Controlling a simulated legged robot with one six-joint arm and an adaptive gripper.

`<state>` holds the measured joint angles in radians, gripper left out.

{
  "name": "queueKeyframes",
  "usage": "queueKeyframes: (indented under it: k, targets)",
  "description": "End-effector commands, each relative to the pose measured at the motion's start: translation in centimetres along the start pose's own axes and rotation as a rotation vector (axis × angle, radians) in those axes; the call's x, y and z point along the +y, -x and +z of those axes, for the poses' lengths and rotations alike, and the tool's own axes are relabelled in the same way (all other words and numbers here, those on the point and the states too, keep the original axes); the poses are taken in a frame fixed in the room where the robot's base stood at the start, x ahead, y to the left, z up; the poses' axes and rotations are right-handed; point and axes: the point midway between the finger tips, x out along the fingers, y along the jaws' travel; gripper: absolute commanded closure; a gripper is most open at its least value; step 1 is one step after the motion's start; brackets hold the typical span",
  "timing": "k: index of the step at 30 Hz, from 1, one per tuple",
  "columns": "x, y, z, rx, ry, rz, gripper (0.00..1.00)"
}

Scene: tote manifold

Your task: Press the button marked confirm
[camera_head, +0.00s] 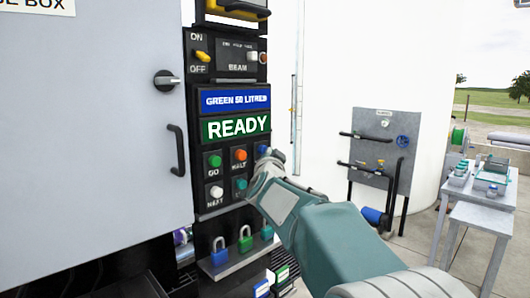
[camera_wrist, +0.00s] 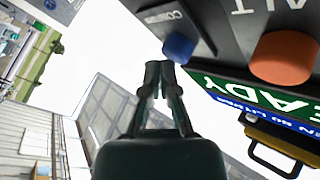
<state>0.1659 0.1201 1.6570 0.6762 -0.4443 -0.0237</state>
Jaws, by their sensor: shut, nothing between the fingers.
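The confirm button is a blue knob (camera_wrist: 179,48) in the wrist view, on a dark panel beside a partly readable label starting "CON". In the head view it (camera_head: 262,149) shows just above my gripper, which hides the area below it. My gripper (camera_head: 266,159) is shut and empty in front of the panel's right edge. In the wrist view the fingertips (camera_wrist: 160,72) appear just short of the blue knob in the picture; I cannot tell whether they touch it.
The orange HALT button (camera_head: 240,154) is left of the blue one, with green GO (camera_head: 214,160) and white NEXT (camera_head: 216,191) further left. The green display (camera_head: 236,127) reads READY. Padlocks (camera_head: 245,239) hang below. A grey cabinet door (camera_head: 90,130) stands left.

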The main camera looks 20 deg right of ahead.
Motion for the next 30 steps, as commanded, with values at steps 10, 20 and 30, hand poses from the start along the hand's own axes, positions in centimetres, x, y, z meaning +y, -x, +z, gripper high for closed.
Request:
queueKeyframes:
  k: [10, 20, 30]
  targets:
    - [0.5, 0.7, -0.5, 0.000, 0.000, 0.000, 1.00]
    - [1.2, 1.7, -1.3, 0.002, 0.000, 0.001, 1.00]
    - [2.7, 3.7, -2.8, 0.002, 0.001, 0.000, 1.00]
